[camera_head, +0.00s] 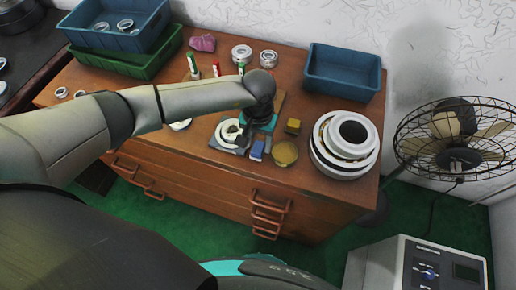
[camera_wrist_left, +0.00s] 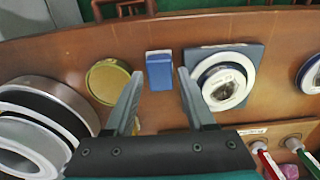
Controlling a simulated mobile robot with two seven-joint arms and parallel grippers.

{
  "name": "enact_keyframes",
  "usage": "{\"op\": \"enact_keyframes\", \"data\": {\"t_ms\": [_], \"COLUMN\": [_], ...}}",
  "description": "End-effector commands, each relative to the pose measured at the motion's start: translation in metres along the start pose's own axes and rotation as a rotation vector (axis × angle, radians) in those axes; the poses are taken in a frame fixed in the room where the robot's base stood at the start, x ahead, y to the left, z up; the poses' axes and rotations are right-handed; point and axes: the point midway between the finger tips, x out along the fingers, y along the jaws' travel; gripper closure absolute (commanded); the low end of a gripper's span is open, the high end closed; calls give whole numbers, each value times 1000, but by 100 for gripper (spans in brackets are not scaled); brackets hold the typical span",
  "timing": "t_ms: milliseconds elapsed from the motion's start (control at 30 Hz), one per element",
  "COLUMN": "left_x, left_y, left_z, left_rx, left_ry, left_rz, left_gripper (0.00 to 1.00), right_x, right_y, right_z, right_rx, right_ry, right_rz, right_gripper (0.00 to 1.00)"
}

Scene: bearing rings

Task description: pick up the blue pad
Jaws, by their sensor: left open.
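The blue pad (camera_head: 257,149) is a small upright-looking block near the front edge of the wooden cabinet top. In the left wrist view the blue pad (camera_wrist_left: 159,72) shows a pale strip along its far edge. My left gripper (camera_wrist_left: 160,80) is open, with its two fingers to either side of the blue pad in that view and nothing held. In the head view the left gripper (camera_head: 256,137) points down just behind the pad, its fingers partly hidden. From these views I cannot tell its exact height. My right gripper is not in view.
A white ring on a dark square plate (camera_wrist_left: 249,57) lies close on one side of the pad, a gold disc (camera_head: 285,153) on the other. A yellow block (camera_head: 293,126) and stacked large rings (camera_head: 345,145) stand right. A blue bin (camera_head: 342,72) is at the back.

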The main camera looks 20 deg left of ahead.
Motion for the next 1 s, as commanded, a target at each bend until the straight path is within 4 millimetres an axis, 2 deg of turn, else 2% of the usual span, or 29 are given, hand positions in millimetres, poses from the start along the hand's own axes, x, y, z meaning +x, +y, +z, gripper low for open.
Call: {"op": "enact_keyframes", "data": {"t_ms": [100,333,800,1000], "left_x": [8,8,8,8], "left_y": [0,0,0,0], "left_z": [0,0,0,0], "left_rx": [-1,0,-1,-1], "left_ry": [0,2,1,2], "left_rz": [1,1,0,1], "left_gripper": [45,45,98,100], "right_x": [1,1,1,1], "right_y": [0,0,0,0], "right_z": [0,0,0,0], "right_rx": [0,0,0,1], "right_ry": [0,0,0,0], "right_rz": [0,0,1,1], "right_gripper": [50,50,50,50]}}
